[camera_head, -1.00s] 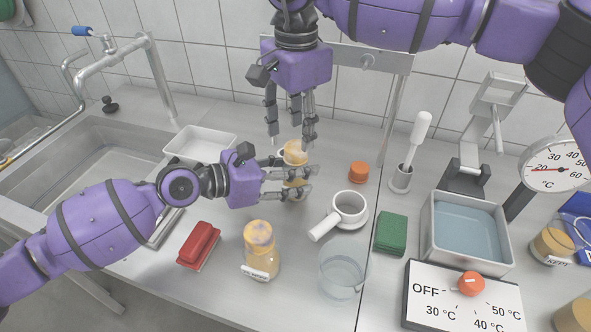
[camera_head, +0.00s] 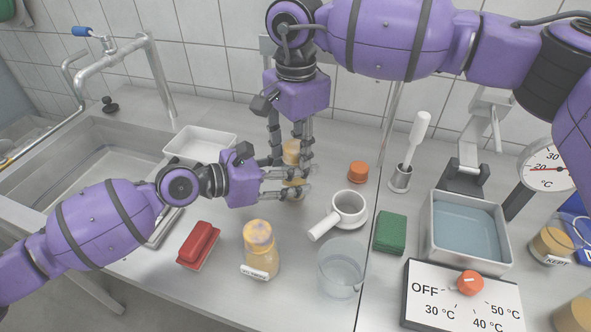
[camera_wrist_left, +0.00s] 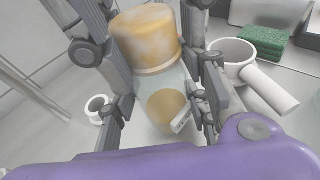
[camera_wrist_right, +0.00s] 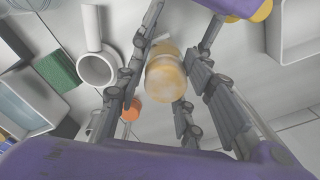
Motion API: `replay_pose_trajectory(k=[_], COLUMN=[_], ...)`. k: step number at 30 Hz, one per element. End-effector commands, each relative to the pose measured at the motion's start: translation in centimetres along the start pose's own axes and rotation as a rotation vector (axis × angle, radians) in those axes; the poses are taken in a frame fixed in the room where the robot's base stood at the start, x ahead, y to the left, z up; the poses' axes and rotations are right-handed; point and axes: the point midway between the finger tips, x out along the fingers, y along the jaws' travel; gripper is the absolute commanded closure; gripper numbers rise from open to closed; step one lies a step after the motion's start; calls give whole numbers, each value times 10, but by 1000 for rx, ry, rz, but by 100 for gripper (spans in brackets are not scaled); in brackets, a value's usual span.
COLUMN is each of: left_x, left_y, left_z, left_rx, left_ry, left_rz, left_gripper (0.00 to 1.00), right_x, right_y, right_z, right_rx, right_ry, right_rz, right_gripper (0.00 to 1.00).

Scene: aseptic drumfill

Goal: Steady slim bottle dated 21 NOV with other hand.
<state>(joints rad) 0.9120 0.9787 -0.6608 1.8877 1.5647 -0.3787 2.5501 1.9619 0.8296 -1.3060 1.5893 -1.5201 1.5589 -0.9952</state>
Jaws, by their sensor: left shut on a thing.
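The slim bottle (camera_head: 291,152) stands upright on the steel counter, with a tan cap. The left wrist view shows its cap (camera_wrist_left: 146,38), clear body and a small white label whose date I cannot read. My left gripper (camera_head: 300,183) comes in from the left and is shut on the bottle's lower body. My right gripper (camera_head: 290,158) reaches down from above, its fingers on either side of the cap. In the right wrist view the cap (camera_wrist_right: 165,70) sits between these fingers, with gaps showing, so they look open.
A wider labelled bottle (camera_head: 260,255), red block (camera_head: 199,244) and glass beaker (camera_head: 341,268) stand in front. A white handled cup (camera_head: 347,207), orange cap (camera_head: 358,172) and green pad (camera_head: 391,233) lie to the right. A white tray (camera_head: 183,158) is behind left.

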Motion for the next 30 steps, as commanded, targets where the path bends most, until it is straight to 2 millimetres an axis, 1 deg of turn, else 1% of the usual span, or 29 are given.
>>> replay_pose_trajectory(k=[1,5,6,10,19,22,26,30], left_x=[1,2,2,2,2,2,2,2], left_y=[-6,-7,-7,-8,-7,-6,-6,-6], left_z=[-8,-7,-7,-7,-8,-8,-8,-8], left_rx=[1,2,2,1,-1,-2,-2,-2], left_ry=[13,12,12,11,13,13,13,14], left_rz=[-12,-14,-15,-15,-13,-13,-13,-12], left_gripper=[89,89,89,89,89,89,89,89], right_x=[0,0,0,0,0,-5,-24,-54], right_y=[-4,-5,-5,-5,-3,-4,-4,-3], right_z=[0,-1,-1,-1,-1,-1,-1,-1], right_rx=[3,5,5,5,4,3,3,4], right_ry=[0,0,0,1,0,0,1,1], right_rz=[-13,-16,-17,-16,-11,-12,-14,-16], right_gripper=[87,88,62,44,44,44,44,44])
